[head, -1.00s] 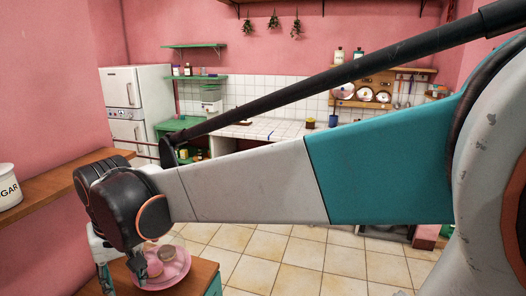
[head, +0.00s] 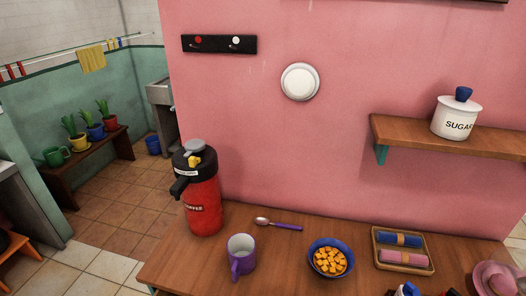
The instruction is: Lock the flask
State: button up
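The flask (head: 203,203) is a red coffee flask with a black top, standing upright at the left end of the wooden counter in the head view. Its black spout points to the left. A small yellow part (head: 195,161) sits on the front of its black top, below a grey cap (head: 194,146). I cannot tell from this distance whether the yellow part is in a locked position. My gripper is not clearly in view, so its place relative to the flask does not show.
On the counter (head: 190,268) are a purple mug (head: 241,256) near the flask, a spoon (head: 280,224), a blue bowl (head: 313,247) of orange cubes, a tray (head: 404,267) with rolled cloths and a pink dish (head: 495,279). A shelf (head: 400,132) holds a sugar jar (head: 456,122).

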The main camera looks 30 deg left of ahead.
aim_at(193, 160)
jog(key=u, duration=1.95)
